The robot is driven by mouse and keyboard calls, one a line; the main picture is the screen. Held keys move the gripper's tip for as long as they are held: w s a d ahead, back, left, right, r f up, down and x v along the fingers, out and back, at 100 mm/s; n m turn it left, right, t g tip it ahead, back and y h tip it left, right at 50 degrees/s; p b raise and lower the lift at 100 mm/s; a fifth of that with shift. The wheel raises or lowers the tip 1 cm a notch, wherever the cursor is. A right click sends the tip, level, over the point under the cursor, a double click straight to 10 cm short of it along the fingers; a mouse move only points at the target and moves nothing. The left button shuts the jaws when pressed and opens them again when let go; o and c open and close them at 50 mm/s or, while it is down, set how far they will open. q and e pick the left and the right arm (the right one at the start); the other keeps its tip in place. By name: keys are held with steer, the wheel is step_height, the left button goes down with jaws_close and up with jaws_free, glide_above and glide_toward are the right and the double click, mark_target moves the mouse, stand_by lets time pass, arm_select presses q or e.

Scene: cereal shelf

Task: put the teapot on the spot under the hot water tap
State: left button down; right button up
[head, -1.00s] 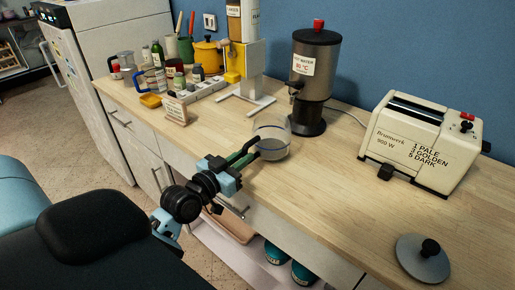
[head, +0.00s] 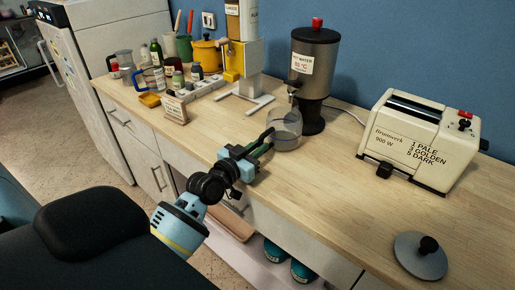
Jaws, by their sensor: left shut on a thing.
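The teapot (head: 286,132) is a clear glass vessel without a lid, in the head view just in front of the hot water urn. My left gripper (head: 264,139) is shut on it at its left side, and the vessel looks upright. The hot water urn (head: 314,85) is a dark grey cylinder with a red knob and a label. Its tap (head: 292,92) juts out at its front left, a little above and behind the teapot. I cannot tell whether the teapot touches the counter. The spot under the tap is not clearly visible. My right gripper is not in view.
A cream toaster (head: 420,140) stands right of the urn. A grey lid with a black knob (head: 421,254) lies at the front right. A yellow and white dispenser (head: 245,75), a small sign (head: 173,108) and several jars stand left. The wooden counter (head: 335,185) is clear in front.

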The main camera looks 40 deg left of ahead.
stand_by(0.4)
arm_select(q)
steer(key=c, duration=1.8)
jaws_free()
steer(key=shift+f, duration=0.2)
steer(key=o, duration=0.4)
steer(key=shift+s+r, duration=0.1)
steer(key=shift+r, duration=0.05)
steer(key=s+a, duration=0.1)
steer(key=s, duration=1.1)
steer(key=shift+b, duration=0.4)
